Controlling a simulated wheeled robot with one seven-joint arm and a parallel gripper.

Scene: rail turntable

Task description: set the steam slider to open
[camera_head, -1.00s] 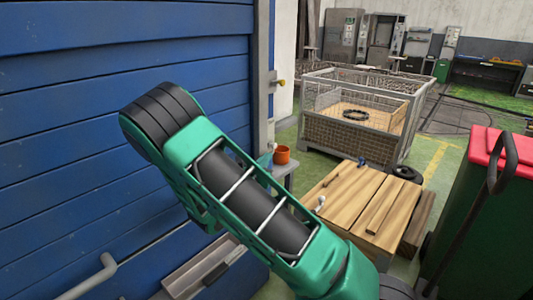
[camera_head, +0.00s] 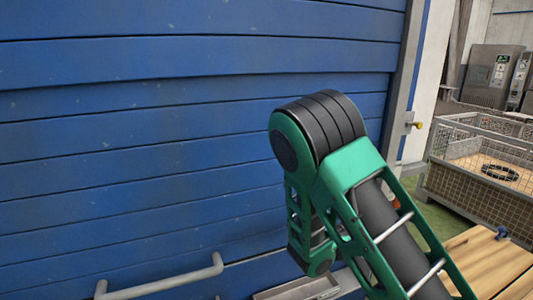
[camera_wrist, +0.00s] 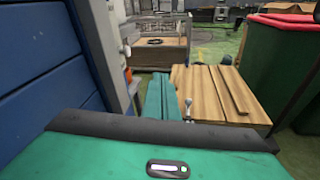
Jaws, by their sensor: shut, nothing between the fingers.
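I cannot pick out the steam slider or its open mark in either view. My green and black arm fills the middle and lower right of the head view, in front of a blue slatted wall (camera_head: 150,120). My gripper's fingers do not show there. In the wrist view, a dark bar and a green housing with a small lit panel cover the bottom, likely my own parts. No fingertips can be made out.
A metal handle (camera_head: 160,280) is at the wall's lower left. A mesh crate (camera_head: 480,165) stands behind a wooden-topped box (camera_wrist: 215,93). A red-lidded green bin (camera_wrist: 285,55) is at right.

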